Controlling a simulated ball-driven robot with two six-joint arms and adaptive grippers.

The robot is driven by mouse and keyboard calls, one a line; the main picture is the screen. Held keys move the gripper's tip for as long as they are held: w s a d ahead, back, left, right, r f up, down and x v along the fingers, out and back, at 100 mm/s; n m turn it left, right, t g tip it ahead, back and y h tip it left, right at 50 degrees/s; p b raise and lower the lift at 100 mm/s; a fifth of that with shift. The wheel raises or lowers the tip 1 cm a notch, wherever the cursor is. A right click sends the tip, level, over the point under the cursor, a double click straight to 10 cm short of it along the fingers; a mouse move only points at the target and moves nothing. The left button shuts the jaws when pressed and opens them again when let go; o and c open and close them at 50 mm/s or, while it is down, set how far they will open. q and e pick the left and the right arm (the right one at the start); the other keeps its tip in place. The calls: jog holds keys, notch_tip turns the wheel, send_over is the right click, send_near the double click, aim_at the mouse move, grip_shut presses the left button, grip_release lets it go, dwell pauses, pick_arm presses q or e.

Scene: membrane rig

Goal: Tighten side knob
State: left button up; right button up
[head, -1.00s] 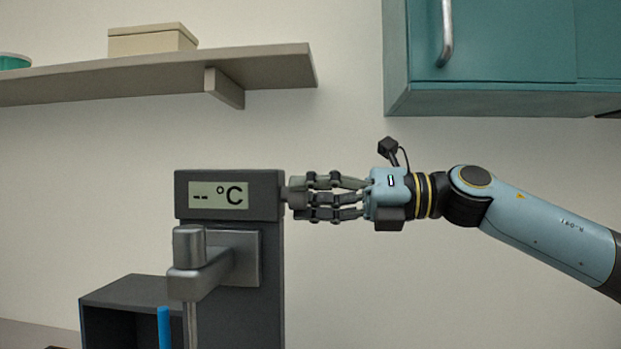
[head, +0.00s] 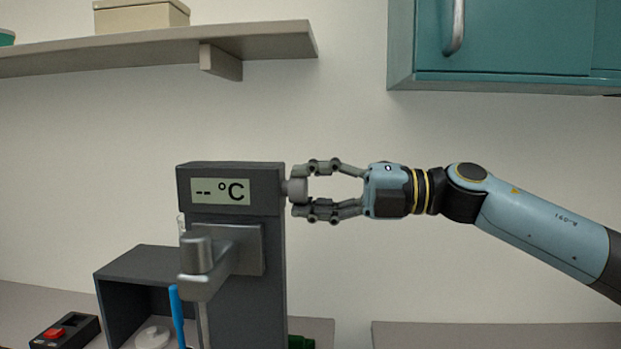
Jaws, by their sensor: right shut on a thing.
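The side knob (head: 297,190) is a grey round knob on the right side of a dark grey rig (head: 245,300), near its top. My right gripper (head: 305,191) comes in from the right, level with the knob. Its fingers are shut on the knob, one above and one below. The rig's display (head: 220,192) reads "-- °C". A grey metal clamp arm (head: 208,262) sticks out of the rig's front below the display. My left gripper is not in view.
A dark open box (head: 135,270) with a blue stick (head: 177,315) stands at the left of the rig. A black switch box with a red button (head: 55,334) lies at lower left. A shelf (head: 150,50) and a teal cabinet (head: 520,45) hang above. Space below my right arm is clear.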

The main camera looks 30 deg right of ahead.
dwell(0.3)
jog(key=o, duration=1.2)
jog(key=shift+s+d, duration=0.1)
jog(key=shift+d, duration=0.05)
jog(key=shift+v, duration=3.6)
